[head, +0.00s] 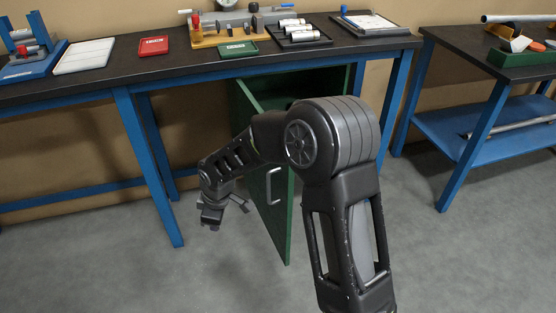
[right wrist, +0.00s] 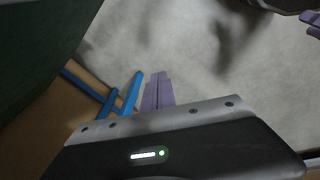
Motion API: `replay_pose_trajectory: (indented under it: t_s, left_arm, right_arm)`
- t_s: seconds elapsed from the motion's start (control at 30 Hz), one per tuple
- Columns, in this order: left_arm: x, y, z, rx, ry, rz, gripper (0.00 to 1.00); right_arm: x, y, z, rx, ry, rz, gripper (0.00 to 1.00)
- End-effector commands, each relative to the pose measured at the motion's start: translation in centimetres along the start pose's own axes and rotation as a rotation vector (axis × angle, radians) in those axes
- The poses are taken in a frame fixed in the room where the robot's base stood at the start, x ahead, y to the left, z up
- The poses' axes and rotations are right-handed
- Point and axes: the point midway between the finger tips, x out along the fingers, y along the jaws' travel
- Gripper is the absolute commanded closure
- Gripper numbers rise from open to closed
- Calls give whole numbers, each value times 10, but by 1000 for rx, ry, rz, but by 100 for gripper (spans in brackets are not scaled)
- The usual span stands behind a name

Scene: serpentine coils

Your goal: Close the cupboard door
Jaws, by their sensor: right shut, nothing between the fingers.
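The green cupboard door (head: 281,225) stands open under the workbench, swung out toward me, in the head view. Its pale handle (head: 273,187) shows on the face turned to the left. The dark cupboard interior (head: 285,88) shows partly above my arm. My right arm crosses in front of the door and hides much of it. My right gripper (head: 214,216) is left of the door, on the handle side, apart from the handle. In the right wrist view its fingers (right wrist: 157,91) are together and empty. A dark green surface (right wrist: 35,40), apparently the door, fills the upper left there.
The dark workbench (head: 110,72) on blue legs (head: 147,165) runs above, carrying trays and tools. A second bench (head: 480,50) with a blue lower shelf (head: 470,130) stands at the right. The grey floor around the door looks clear.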

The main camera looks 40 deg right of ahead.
Motion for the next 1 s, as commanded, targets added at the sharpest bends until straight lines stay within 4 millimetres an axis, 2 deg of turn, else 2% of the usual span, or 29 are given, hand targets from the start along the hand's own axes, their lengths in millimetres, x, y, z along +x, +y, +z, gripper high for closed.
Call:
replay_pose_trajectory:
  t_s: [0.03, 0.1, 0.2, 0.3, 0.43, 0.73, 1.0]
  left_arm:
    - [-35, 14, 2, 3, -8, 2, 31]
    - [-45, 19, 5, 7, -17, 4, 31]
    - [-49, 21, 8, 10, -27, 5, 31]
    - [-49, 21, 10, 11, -32, 6, 31]
    - [-49, 21, 10, 12, -34, 6, 31]
    - [-49, 21, 10, 11, -33, 6, 31]
    - [-47, 20, 10, 11, -33, 6, 31]
  right_arm:
    - [-68, 30, 0, -112, -60, 23, 100]
    - [-111, 51, 18, -258, -166, 15, 100]
    - [-149, 64, 46, -410, -293, -34, 100]
    - [-169, 68, 66, -501, -371, -86, 100]
    - [-178, 68, 75, -543, -405, -117, 100]
    - [-176, 67, 75, -543, -405, -119, 100]
    - [-158, 67, 83, -542, -406, -120, 100]
